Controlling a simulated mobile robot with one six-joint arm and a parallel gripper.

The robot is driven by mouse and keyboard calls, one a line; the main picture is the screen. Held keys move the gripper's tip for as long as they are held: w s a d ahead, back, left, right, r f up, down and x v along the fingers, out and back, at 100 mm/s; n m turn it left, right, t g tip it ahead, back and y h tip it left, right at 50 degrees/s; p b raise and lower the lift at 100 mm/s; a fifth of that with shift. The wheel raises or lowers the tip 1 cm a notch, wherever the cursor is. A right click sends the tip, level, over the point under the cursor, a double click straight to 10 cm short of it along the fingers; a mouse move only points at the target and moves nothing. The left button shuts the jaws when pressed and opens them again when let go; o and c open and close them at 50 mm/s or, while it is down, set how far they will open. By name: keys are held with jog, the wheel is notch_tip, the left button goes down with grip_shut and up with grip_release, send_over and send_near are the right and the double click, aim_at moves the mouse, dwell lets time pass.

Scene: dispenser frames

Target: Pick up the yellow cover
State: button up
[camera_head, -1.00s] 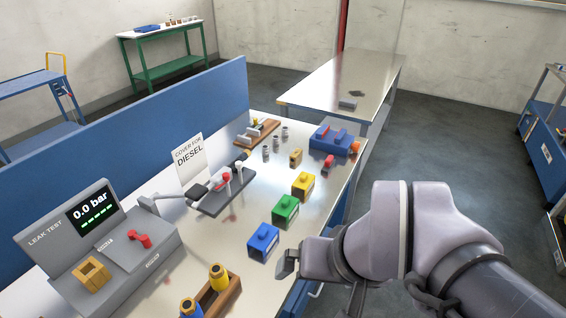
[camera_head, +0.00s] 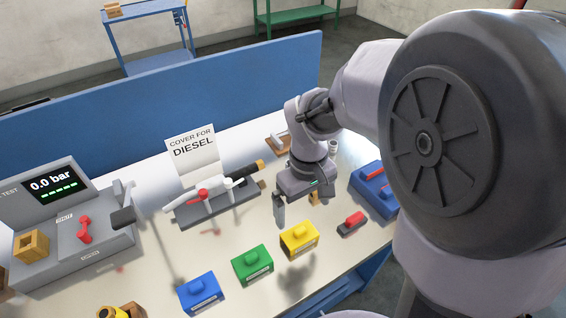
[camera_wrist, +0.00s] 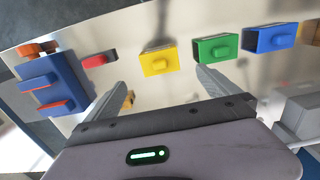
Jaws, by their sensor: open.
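The yellow cover (camera_head: 299,239), a small box-like piece with a raised knob, stands on the bench at the right end of a row. Beside it stand the green cover (camera_head: 252,266) and the blue cover (camera_head: 200,293). My gripper (camera_head: 297,208) is open and empty, above and just behind the yellow cover, apart from it. In the wrist view the yellow cover (camera_wrist: 158,60) lies beyond the gap between my two open fingers (camera_wrist: 155,90). The green cover (camera_wrist: 216,48) and blue cover (camera_wrist: 269,38) are to its right there.
A red-and-dark piece (camera_head: 351,223) and a blue holder (camera_head: 373,192) stand right of the yellow cover. A dispenser nozzle rests on a grey stand (camera_head: 215,207) behind, with a "COVER FOR DIESEL" sign (camera_head: 192,148). A leak tester (camera_head: 85,240) is at left.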

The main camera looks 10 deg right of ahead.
aim_at(300, 230)
notch_tip(300, 230, down, 9)
jog(key=b, duration=0.3)
jog(key=shift+a, duration=0.1)
jog(key=f+b, duration=0.2)
jog(key=f, duration=0.1)
jog(key=f+b, duration=0.1)
jog(key=f, duration=0.1)
jog(key=shift+w, duration=0.4)
jog(key=shift+r, duration=0.1)
jog(key=shift+c, duration=0.4)
jog(key=c, duration=1.2)
